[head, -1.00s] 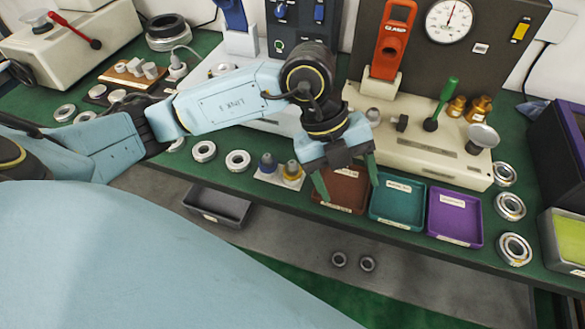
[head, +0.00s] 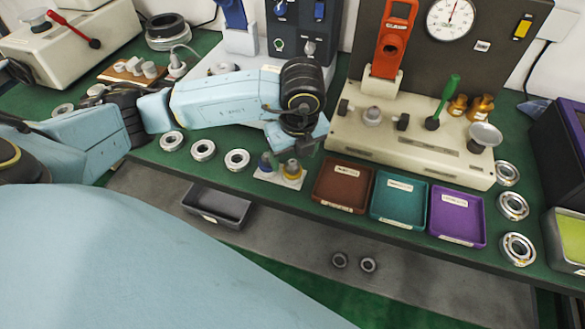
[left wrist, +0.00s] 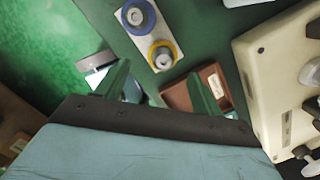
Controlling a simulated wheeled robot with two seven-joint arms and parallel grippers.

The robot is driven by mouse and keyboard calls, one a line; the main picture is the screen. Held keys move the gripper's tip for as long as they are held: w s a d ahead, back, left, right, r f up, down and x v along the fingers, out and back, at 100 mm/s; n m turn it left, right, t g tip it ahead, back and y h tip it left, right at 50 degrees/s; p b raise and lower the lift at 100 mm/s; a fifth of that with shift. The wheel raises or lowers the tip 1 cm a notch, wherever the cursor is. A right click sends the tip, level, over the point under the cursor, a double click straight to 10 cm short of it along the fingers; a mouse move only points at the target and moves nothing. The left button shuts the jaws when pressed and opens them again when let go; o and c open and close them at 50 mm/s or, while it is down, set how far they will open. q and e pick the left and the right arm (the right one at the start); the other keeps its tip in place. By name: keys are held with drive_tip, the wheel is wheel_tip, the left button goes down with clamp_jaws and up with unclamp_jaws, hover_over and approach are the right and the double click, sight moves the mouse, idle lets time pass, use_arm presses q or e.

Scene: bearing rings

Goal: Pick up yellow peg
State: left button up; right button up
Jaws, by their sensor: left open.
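The yellow peg (head: 291,170) stands beside a blue peg (head: 265,163) on a small white base plate (head: 277,181) near the table's front edge. In the left wrist view the yellow peg (left wrist: 163,56) is seen from above as a yellow ring with a grey centre, just beyond the fingertips. The blue peg (left wrist: 138,16) is farther off. My left gripper (head: 294,146) is over the yellow peg in the head view, partly hiding it. In the left wrist view my left gripper (left wrist: 158,70) is open with nothing between its green fingers. My right gripper is not in view.
Brown (head: 341,204), teal (head: 397,219) and purple (head: 456,236) trays sit right of the pegs. Bearing rings (head: 237,160) lie to the left. The cream gauge fixture (head: 405,158) stands behind the trays. A grey bin (head: 217,221) lies below the table edge.

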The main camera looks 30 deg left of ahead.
sight(293, 162)
use_arm(q)
drive_tip(key=f, duration=0.4)
drive_tip(key=shift+w+a+f, duration=0.35)
drive_tip(key=shift+w+a, duration=0.05)
drive_tip(key=shift+r, duration=0.1)
drive_tip(key=c, duration=1.3)
